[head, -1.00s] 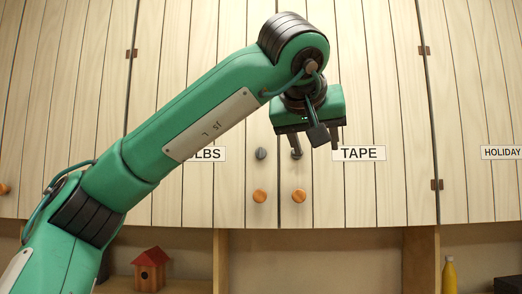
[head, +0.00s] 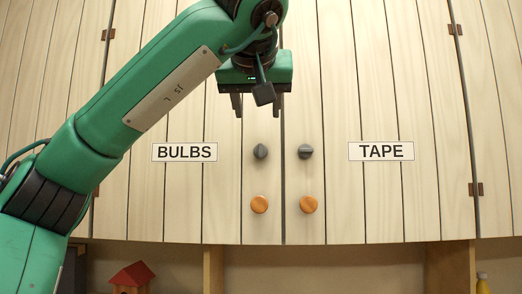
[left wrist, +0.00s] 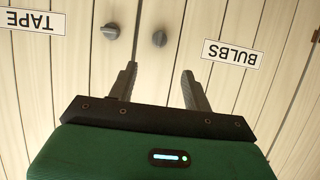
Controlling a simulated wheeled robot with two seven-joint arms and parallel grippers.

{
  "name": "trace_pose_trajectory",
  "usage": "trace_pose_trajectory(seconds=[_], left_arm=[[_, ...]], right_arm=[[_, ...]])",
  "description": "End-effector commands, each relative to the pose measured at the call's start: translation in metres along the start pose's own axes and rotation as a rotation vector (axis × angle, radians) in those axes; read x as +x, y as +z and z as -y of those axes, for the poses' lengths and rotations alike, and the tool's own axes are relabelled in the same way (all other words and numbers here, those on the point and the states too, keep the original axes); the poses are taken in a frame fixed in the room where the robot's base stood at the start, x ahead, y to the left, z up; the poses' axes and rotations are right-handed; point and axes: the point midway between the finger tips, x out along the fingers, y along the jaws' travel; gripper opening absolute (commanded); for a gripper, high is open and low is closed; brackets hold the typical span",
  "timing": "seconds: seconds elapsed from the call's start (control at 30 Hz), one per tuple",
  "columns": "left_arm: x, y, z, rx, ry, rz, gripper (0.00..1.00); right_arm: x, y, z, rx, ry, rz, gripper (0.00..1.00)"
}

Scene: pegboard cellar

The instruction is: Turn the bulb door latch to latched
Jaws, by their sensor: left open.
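The bulb door (head: 185,195) is a closed pale plank door with a BULBS label (head: 185,152). Its grey latch (head: 261,152) sits near the door's right edge, its grip looking roughly upright. My left gripper (head: 257,112) is open and empty, its fingers pointing down just above that latch in the head view, apart from it. In the left wrist view, which is upside down, the bulb latch (left wrist: 160,38) lies beyond and roughly between the open fingertips (left wrist: 159,69). My right gripper is out of view.
The tape door (head: 385,200) beside it has a similar grey latch (head: 305,152), its grip lying sideways. Orange knobs (head: 260,204) (head: 308,205) sit below the latches. Under the cabinet are a red-roofed birdhouse (head: 132,277) and a yellow bottle (head: 483,285).

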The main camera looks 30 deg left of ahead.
Motion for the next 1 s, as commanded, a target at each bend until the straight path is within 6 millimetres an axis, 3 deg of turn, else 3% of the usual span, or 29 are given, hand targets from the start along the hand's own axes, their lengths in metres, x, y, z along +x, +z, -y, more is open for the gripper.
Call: trace_pose_trajectory(seconds=[0.27,0.53,0.8,1.0], left_arm=[[0.025,-0.001,0.001,0.0,-0.002,0.002,0.5],[0.082,-0.002,0.001,-0.001,-0.002,0.004,0.5],[0.126,-0.002,0.0,0.0,0.0,0.002,0.5],[0.138,0.0,0.0,0.0,0.0,0.0,0.5]], right_arm=[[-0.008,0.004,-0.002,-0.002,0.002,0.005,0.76],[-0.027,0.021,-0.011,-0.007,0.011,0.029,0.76],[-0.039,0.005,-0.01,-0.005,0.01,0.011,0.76],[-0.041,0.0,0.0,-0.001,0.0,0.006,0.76]])
